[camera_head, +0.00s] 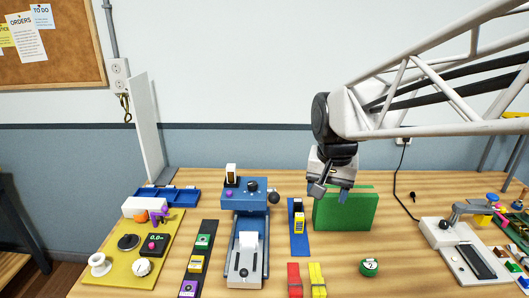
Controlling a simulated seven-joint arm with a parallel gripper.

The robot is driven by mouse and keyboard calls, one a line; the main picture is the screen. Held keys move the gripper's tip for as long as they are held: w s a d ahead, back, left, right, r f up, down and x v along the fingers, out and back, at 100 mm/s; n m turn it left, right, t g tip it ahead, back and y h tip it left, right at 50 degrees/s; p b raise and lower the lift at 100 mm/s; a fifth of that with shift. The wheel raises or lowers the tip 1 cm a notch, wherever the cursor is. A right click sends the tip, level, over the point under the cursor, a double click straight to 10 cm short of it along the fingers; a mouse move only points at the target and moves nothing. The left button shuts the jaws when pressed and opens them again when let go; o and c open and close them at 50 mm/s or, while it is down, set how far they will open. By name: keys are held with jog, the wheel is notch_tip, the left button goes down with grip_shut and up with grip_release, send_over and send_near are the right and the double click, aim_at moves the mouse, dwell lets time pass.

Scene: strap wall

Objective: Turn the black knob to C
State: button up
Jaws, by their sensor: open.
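A round black knob or disc (128,241) lies on the yellow board (110,275) at the front left of the table. Its letter marks are too small to read. Another dark knob (273,196) sits on the right side of the blue machine (250,201), so I cannot tell for sure which one is the black knob. My gripper (330,192) is open and points down, in front of or above the green block (350,213), right of the blue machine. It is well apart from both dark knobs, and I see nothing between its fingers.
A blue tray (168,197) and upright white panel (150,130) stand behind. A dark strip with coloured blocks (197,262) lies between board and machine.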

jog(key=w+a+f+m, duration=0.2)
jog(key=w+a, duration=0.6)
jog(key=w, duration=0.5)
jog(key=m+g, duration=0.2)
send_over(252, 183)
notch_tip(252, 183, down, 5)
jog(key=shift+r, duration=0.2)
jog(key=shift+f, duration=0.15)
jog(key=shift+f, duration=3.8)
jog(key=c, duration=0.9)
